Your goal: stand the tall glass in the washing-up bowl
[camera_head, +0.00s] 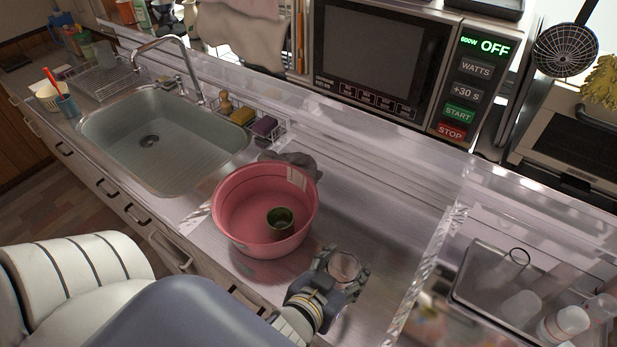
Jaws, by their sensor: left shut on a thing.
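The pink washing-up bowl (234,238) stands on the counter right of the sink. A small green cup (281,220) is inside it, on its floor. My left gripper (343,272) is just right of the bowl, above the counter. It is shut on a clear glass (344,265), whose round rim faces up toward the camera. The gripper's fingers hide most of the glass's sides, so its height is hard to judge. The glass is outside the bowl.
The sink (150,141) with its tap (188,62) lies left of the bowl. A clear ledge runs below the microwave (380,55). A metal tray (480,262) with several glasses is at the right. Counter behind the gripper is clear.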

